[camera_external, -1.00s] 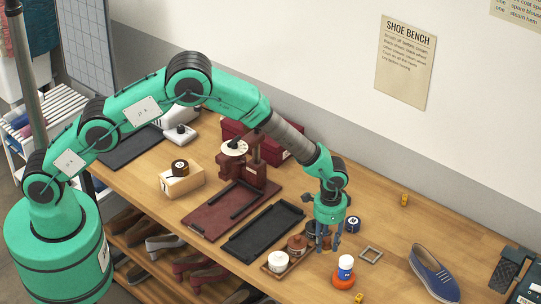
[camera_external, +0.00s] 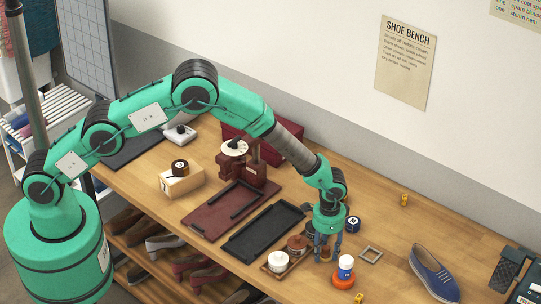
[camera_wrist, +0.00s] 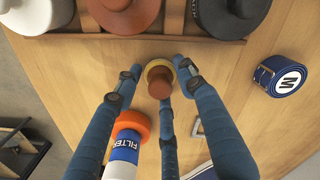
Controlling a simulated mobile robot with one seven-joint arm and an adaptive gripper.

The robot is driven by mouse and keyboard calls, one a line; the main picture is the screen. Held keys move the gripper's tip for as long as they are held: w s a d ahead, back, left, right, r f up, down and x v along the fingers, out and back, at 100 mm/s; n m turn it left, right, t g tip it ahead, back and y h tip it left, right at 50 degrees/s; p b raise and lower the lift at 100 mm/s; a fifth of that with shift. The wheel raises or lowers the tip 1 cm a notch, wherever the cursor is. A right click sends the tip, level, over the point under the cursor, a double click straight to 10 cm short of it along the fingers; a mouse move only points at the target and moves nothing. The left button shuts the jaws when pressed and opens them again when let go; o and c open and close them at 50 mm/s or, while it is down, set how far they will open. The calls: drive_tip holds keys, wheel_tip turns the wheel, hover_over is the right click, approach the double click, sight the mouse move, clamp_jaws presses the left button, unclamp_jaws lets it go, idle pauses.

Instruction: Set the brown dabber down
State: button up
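The brown dabber (camera_wrist: 160,80), with a rounded brown knob and a pale tan ring around it, sits between my three blue fingers in the wrist view. My gripper (camera_wrist: 161,70) appears shut on it; the contact at the left finger is hard to see. In the external view my gripper (camera_external: 326,257) points straight down, low over the bench (camera_external: 400,282), just right of the wooden tray (camera_external: 268,268).
An orange-based filter canister (camera_external: 344,281) stands close to my fingers and in the wrist view (camera_wrist: 128,125). The tray holds white, brown and dark round tins.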

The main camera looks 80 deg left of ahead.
sight(328, 251)
drive_tip(key=shift+o, duration=0.7)
drive_tip(key=shift+r, duration=0.1)
drive_tip(key=shift+r, duration=0.4)
wheel_tip(328, 251, up, 10)
drive_tip(key=shift+r, duration=0.7)
